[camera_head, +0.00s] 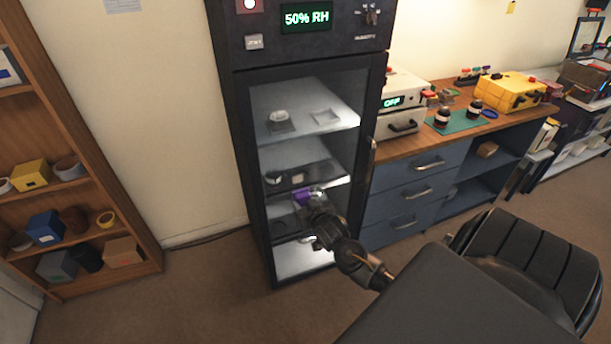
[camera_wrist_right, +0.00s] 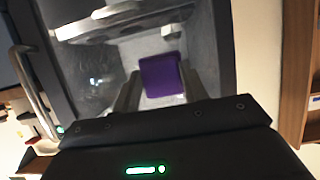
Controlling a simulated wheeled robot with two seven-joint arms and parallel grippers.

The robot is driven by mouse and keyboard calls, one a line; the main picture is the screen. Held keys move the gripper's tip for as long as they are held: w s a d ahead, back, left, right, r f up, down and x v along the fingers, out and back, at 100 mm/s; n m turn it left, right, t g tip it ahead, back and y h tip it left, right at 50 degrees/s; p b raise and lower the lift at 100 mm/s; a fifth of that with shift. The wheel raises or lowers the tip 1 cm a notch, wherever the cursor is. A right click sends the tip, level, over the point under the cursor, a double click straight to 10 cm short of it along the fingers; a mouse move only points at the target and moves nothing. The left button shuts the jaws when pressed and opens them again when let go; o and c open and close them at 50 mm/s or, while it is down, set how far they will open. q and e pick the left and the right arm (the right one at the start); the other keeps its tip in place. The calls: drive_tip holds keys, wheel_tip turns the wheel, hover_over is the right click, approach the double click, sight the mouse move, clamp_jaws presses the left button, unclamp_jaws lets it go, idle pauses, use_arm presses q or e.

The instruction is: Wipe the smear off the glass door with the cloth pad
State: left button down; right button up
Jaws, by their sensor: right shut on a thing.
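The dry cabinet's glass door (camera_head: 311,115) is shut in the head view, with lit shelves behind it. My right gripper (camera_head: 312,200) is in front of the lower half of the door. It is shut on the purple cloth pad (camera_head: 301,196). In the right wrist view the pad (camera_wrist_right: 162,76) sits between the two fingers, facing the glass. I cannot tell whether it touches the glass. Faint whitish marks (camera_wrist_right: 94,80) show on the glass left of the pad there; they may be the smear or a reflection. My left gripper is not in view.
The door handle (camera_head: 373,158) runs along the door's right edge and also shows in the wrist view (camera_wrist_right: 32,85). A blue drawer bench (camera_head: 405,190) stands right of the cabinet. A wooden shelf (camera_head: 88,150) stands at the left, with free floor between.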

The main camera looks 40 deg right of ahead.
sight(299, 192)
drive_tip(key=shift+w+d+f+b, duration=0.1)
drive_tip(key=shift+w+d+b, duration=0.05)
drive_tip(key=shift+w+b, duration=0.35)
drive_tip(key=w+b, duration=0.1)
drive_tip(key=w+d+b, duration=0.1)
drive_tip(key=w, duration=0.1)
drive_tip(key=shift+w, duration=0.15)
drive_tip(key=shift+w+d+b, duration=0.3)
drive_tip(key=shift+w+b, duration=0.05)
drive_tip(key=shift+w, duration=0.35)
drive_tip(key=shift+w+d, duration=0.3)
drive_tip(key=shift+w, duration=0.5)
